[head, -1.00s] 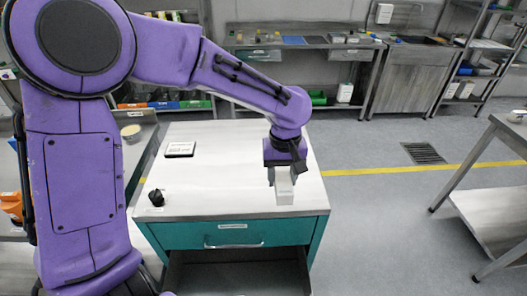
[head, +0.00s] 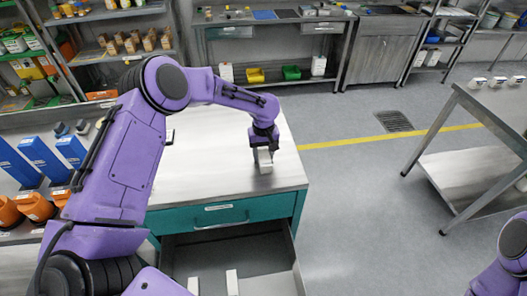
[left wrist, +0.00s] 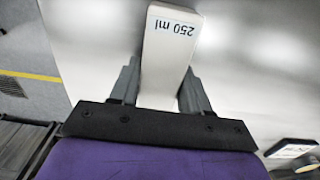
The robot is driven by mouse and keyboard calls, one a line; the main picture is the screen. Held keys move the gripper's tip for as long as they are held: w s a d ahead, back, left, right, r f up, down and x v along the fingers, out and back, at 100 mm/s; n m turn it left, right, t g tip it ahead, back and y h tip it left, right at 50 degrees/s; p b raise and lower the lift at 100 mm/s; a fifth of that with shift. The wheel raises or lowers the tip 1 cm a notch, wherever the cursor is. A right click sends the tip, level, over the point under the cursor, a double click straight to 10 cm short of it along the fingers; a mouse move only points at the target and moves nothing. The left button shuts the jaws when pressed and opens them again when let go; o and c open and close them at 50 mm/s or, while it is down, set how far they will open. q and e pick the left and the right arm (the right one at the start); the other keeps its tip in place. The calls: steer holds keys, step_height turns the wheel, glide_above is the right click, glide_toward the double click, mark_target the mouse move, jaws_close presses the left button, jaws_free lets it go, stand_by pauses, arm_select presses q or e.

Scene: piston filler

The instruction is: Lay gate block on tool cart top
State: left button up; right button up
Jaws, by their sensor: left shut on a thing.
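The gate block (head: 264,163) is a pale grey-white bar. In the left wrist view the block (left wrist: 170,58) shows "250 ml" printed on its face, upside down. My left gripper (head: 263,148) points down and is shut on it, with one dark finger on each side. The block is over the right front part of the tool cart top (head: 210,165), a pale, flat surface on a teal cart. It is low over the top, but I cannot tell whether it touches. My right gripper is out of view; only part of my right arm shows at the lower right.
The cart's drawer (head: 262,262) is pulled out below the top, with two pale bars (head: 232,282) (head: 193,286) in it. Blue and orange items (head: 42,157) stand to the left. The cart top's middle is clear. A steel table (head: 490,105) stands at the right.

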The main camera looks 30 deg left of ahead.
mark_target(263, 152)
arm_select(q)
steer(key=o, duration=1.1)
steer(key=shift+f, duration=0.1)
step_height(263, 152, up, 12)
steer(key=shift+r+b, duration=0.15)
steer(key=shift+b, duration=0.85)
